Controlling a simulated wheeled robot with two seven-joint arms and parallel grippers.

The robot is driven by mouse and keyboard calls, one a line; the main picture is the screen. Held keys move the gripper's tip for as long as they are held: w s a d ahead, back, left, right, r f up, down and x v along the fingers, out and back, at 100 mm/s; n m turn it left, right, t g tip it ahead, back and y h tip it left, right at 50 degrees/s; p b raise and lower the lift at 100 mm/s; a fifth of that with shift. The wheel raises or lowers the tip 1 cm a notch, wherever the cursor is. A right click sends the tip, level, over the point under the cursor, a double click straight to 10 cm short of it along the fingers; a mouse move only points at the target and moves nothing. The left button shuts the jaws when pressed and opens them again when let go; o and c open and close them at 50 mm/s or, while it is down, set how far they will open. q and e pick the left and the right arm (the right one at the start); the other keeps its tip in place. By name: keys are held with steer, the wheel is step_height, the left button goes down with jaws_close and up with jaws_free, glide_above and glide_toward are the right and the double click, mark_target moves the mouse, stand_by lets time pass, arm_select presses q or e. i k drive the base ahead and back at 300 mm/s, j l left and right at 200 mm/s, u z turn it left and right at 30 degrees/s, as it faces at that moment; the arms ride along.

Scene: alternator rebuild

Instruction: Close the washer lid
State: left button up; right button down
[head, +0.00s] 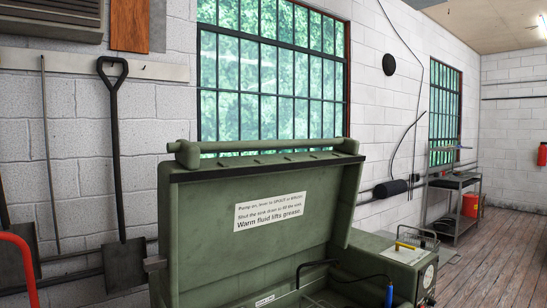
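The green parts washer stands in the lower middle of the head view. Its lid (220,210) is raised, standing nearly upright with its inner side facing me. A white label (270,211) with printed text is on the lid's inside. A thick rounded bar (260,155) runs along the lid's top edge. The washer's tub lies open below, mostly cut off by the bottom of the view. A black bent spout (315,265) and a blue-handled tool (389,294) show over the tub. Neither of my grippers is in view.
A red curved rail (22,262) is at the lower left. Shovels (123,262) hang on the wall behind. A metal cart (455,200) with a red bucket (470,205) stands right, beside open wooden floor.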

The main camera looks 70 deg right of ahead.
mark_target(220, 218)
steer(key=z, duration=2.1)
